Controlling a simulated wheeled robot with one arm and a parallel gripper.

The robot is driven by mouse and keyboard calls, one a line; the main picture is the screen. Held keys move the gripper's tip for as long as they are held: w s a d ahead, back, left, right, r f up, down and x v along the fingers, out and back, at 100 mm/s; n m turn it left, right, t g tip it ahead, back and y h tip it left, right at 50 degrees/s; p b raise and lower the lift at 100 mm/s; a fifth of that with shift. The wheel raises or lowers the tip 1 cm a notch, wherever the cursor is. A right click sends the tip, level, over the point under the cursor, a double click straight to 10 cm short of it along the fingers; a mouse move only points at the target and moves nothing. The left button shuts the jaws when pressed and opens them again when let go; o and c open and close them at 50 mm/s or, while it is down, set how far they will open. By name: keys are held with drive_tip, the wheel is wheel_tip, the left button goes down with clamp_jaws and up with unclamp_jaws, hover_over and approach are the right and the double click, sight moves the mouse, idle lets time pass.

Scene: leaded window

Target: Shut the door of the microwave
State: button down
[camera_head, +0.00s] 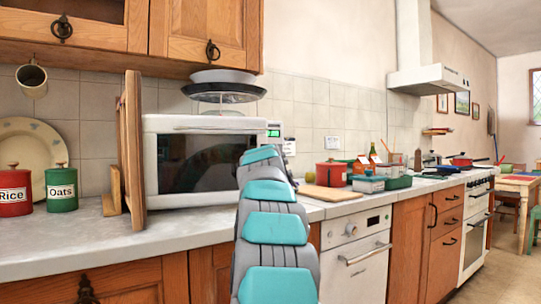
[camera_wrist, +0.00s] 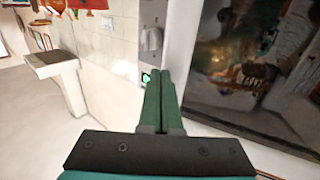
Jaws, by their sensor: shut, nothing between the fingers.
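The white microwave (camera_head: 150,150) stands on the counter, left of centre in the head view. Its dark glass door (camera_head: 190,165) lies close to the front of the body; I cannot tell whether a small gap is left. My arm hides the door's right side and most of the control panel. In the wrist view the dark door (camera_wrist: 250,70) fills the right, beside the pale panel with a knob (camera_wrist: 151,39) and a green-lit display (camera_wrist: 146,78). My gripper (camera_wrist: 160,68) is shut and empty, its tips in front of the panel and door edge. Contact cannot be told.
A wooden board (camera_head: 131,145) stands upright just left of the microwave. Rice (camera_head: 14,193) and Oats (camera_head: 61,190) canisters stand further left. A dark pan (camera_head: 224,92) is above the microwave. A red pot (camera_head: 331,173) and a cutting board (camera_head: 330,192) are to the right.

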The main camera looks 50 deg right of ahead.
drive_tip(key=w+d, duration=0.1)
drive_tip(key=w, duration=0.1)
drive_tip(key=w+d+p, duration=0.1)
drive_tip(key=shift+w+d, duration=0.15)
drive_tip(key=shift+w, duration=0.25)
idle(0.5)
